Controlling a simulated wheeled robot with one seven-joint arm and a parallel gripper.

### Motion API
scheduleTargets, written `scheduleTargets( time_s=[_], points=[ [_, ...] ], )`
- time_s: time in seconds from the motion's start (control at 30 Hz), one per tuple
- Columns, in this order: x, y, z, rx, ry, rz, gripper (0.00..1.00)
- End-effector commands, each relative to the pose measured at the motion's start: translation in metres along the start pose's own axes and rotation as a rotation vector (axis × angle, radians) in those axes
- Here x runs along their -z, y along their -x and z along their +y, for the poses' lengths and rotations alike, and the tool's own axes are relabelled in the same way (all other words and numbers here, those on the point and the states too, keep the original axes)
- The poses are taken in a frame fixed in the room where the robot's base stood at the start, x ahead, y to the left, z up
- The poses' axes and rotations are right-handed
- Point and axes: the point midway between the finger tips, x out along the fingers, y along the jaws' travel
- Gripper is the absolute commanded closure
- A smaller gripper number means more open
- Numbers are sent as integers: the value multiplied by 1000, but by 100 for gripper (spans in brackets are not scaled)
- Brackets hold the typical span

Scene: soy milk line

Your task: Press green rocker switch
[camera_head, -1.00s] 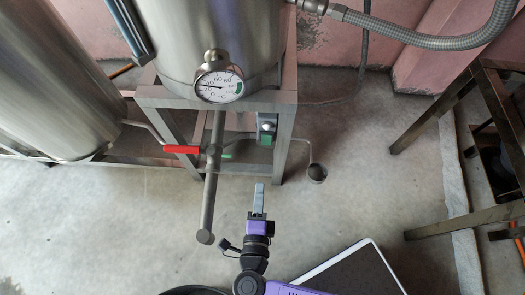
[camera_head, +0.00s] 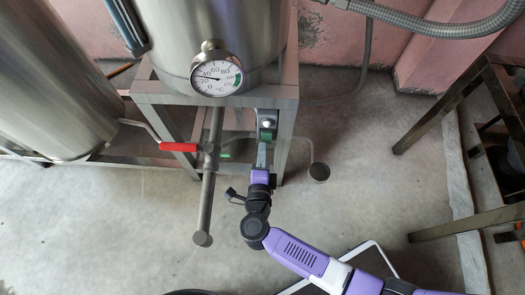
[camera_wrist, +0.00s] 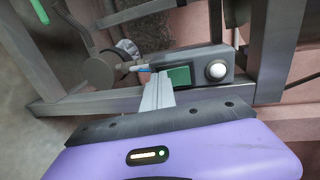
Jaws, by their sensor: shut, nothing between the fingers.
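The green rocker switch (camera_head: 266,135) sits on a small grey control box (camera_head: 267,118) fixed to the front of the steel stand. In the wrist view the green rocker (camera_wrist: 179,77) lies beside a round white button (camera_wrist: 217,71) on the same box. My gripper (camera_head: 262,150) is shut and empty, its fingers pointing at the box from just below the switch. In the wrist view the closed fingertips (camera_wrist: 157,82) are at the rocker's left edge and hide part of it. I cannot tell whether they touch it.
A dial thermometer (camera_head: 216,78) is on the steel tank (camera_head: 217,25) above. A red-handled valve (camera_head: 178,147) and a vertical pipe (camera_head: 208,190) stand left of my gripper. A dark metal frame (camera_head: 455,110) is at the right. Floor between is clear.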

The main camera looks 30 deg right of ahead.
Motion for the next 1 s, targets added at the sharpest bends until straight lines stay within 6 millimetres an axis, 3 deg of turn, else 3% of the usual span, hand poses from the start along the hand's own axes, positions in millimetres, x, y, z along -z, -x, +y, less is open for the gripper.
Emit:
scheduleTargets(
  time_s=[0.6,0.87,1.0],
  points=[
    [1,-10,8,62,-1,3,100],
    [0,-7,1,61,-1,1,100],
    [0,6,1,60,1,-1,100]
  ],
)
